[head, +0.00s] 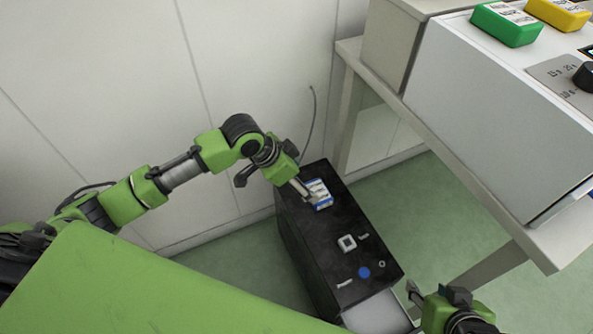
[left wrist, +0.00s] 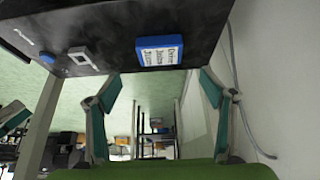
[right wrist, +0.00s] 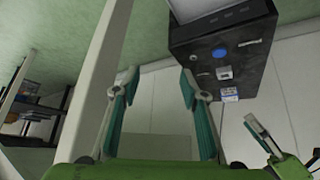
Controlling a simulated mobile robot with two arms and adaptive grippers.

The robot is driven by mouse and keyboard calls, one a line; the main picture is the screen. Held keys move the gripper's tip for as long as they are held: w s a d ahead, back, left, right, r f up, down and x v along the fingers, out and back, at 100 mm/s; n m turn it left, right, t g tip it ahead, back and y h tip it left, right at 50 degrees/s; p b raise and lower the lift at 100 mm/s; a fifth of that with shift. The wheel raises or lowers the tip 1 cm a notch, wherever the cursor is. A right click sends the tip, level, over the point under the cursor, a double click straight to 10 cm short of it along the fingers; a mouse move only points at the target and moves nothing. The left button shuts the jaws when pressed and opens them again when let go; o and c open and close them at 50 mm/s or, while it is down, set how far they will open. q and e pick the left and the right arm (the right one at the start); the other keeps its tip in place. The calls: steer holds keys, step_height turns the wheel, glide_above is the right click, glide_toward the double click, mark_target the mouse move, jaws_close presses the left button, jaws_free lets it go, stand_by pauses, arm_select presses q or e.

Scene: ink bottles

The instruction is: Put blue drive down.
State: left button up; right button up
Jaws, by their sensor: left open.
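The blue drive (head: 319,194), with a white printed label, lies on the far end of the top of a black box (head: 365,232). In the left wrist view the drive (left wrist: 160,50) shows label up, ahead of my parted fingers. My left gripper (head: 300,186) is open and empty, close to the drive; its near finger partly covers the drive's edge in the head view. The drive also shows small in the right wrist view (right wrist: 229,95). My right gripper (right wrist: 158,82) is open and empty, near the box's other end.
The box top also carries a square socket (head: 347,243) and a round blue button (head: 364,272). A white table (head: 440,110) with a machine, a green block (head: 506,24) and a yellow block (head: 558,14) stands at right. A wall is behind the box.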

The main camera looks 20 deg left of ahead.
arm_select(q)
steer(key=s+d+n, duration=0.2)
steer(key=s+d, duration=0.2)
steer(key=s, duration=0.8)
steer(key=s+a+f+n+y, duration=0.2)
steer(key=s+a+n+y, duration=0.2)
steer(key=s+a, duration=0.5)
steer(key=s+n, duration=0.1)
steer(key=s, duration=0.1)
steer(key=shift+s+f+p, duration=0.15)
steer(key=shift+s+p, duration=0.15)
steer(key=shift+p, duration=0.1)
arm_select(e)
steer(key=s+d+f+g, duration=0.1)
steer(key=s+f+g, duration=0.1)
steer(key=s, duration=0.4)
steer(key=shift+d+g+h, duration=0.4)
arm_select(q)
steer(key=shift+d, duration=0.1)
